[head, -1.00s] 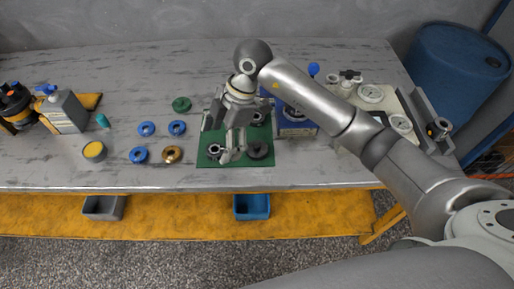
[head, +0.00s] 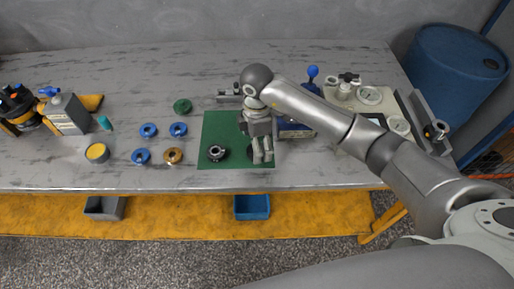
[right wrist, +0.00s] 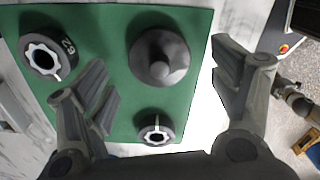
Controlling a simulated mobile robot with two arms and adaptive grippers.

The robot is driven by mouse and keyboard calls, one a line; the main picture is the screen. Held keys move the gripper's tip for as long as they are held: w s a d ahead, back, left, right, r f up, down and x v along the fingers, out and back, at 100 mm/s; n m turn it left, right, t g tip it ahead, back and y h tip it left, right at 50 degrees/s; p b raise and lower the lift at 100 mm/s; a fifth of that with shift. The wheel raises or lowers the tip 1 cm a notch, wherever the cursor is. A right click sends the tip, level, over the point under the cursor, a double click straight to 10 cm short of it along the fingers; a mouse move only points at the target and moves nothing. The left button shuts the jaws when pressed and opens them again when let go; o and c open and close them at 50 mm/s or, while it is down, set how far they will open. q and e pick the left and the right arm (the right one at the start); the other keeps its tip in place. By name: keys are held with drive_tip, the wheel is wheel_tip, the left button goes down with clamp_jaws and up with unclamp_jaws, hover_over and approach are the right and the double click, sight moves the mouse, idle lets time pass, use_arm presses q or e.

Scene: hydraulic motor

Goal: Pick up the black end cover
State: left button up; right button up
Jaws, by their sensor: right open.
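The black end cover (right wrist: 160,57), a dark round disc with a raised centre stub, lies on the green mat (right wrist: 105,18). In the right wrist view it sits between and beyond the two fingers of my right gripper (right wrist: 163,66), which is open and empty. In the head view my right gripper (head: 262,156) hangs over the mat's right side, and the cover (head: 251,152) is mostly hidden behind its fingers. I cannot tell the exact height of the fingertips above it. My left gripper is not in view.
A black notched ring (head: 216,153) lies left of the cover on the mat. A smaller black ring (right wrist: 155,130) lies near the gripper's base in the wrist view. Blue rings (head: 149,130) and a bronze ring (head: 173,155) lie left of the mat. A blue-based device (head: 295,130) stands right.

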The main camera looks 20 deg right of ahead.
drive_tip(key=shift+f, duration=1.15)
drive_tip(key=c, duration=1.3)
drive_tip(key=shift+r, duration=0.15)
drive_tip(key=shift+c, duration=0.2)
drive_tip(key=shift+w+r+b, duration=0.1)
drive_tip(key=shift+r+b, duration=0.2)
drive_tip(key=shift+r, duration=0.2)
drive_tip(key=s+a+r, duration=0.9)
drive_tip(key=s+r, duration=0.1)
drive_tip(key=r, duration=0.1)
drive_tip(key=shift+s+r+b, duration=0.35)
drive_tip(key=shift+r, duration=0.05)
drive_tip(key=shift+a+r, duration=0.1)
drive_tip(key=shift+r+p, duration=0.7)
drive_tip(key=shift+r, duration=0.05)
